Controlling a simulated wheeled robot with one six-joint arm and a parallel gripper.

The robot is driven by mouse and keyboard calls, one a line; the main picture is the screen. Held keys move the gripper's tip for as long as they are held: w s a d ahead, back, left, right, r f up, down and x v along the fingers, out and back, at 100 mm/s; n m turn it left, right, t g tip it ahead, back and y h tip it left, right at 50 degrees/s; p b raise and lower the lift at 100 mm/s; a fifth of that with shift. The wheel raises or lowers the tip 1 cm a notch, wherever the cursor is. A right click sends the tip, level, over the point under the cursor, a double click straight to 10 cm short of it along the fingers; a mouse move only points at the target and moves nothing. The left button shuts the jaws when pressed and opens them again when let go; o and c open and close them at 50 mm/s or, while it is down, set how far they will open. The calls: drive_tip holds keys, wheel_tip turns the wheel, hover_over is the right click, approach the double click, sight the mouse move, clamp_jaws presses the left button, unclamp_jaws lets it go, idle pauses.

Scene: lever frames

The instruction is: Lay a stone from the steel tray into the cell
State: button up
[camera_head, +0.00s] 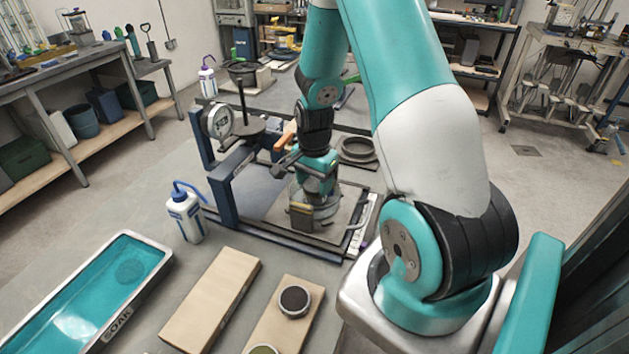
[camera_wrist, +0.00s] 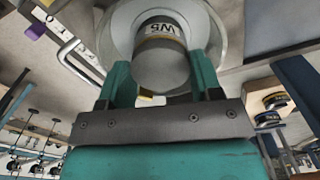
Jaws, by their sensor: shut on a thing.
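The steel tray (camera_head: 154,292), marked SOAK, stands at the front left and holds teal liquid. A round stone (camera_head: 130,270) shows in it near the far end. My gripper (camera_head: 316,196) is low over the frame's base plate, at a clear round vessel that looks like the cell (camera_head: 325,211). In the wrist view my gripper (camera_wrist: 163,78) is shut on a grey cylinder (camera_wrist: 162,65) with a dark W5 mark and a yellow band. A pale ring surrounds the cylinder there. Whether the cylinder touches the ring's floor is hidden.
A blue lever frame (camera_head: 225,205) with a dial gauge (camera_head: 218,121) stands beside my gripper. A wash bottle (camera_head: 185,214) is left of it. In front lie a bare wooden board (camera_head: 212,297) and another board (camera_head: 277,325) bearing round dark-rimmed pieces (camera_head: 294,301).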

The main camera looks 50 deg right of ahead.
drive_tip(key=shift+f, duration=0.15)
drive_tip(key=o, duration=1)
drive_tip(key=shift+o, duration=0.2)
wheel_tip(320, 180, up, 18)
drive_tip(key=b, duration=0.1)
drive_tip(key=shift+f, duration=0.25)
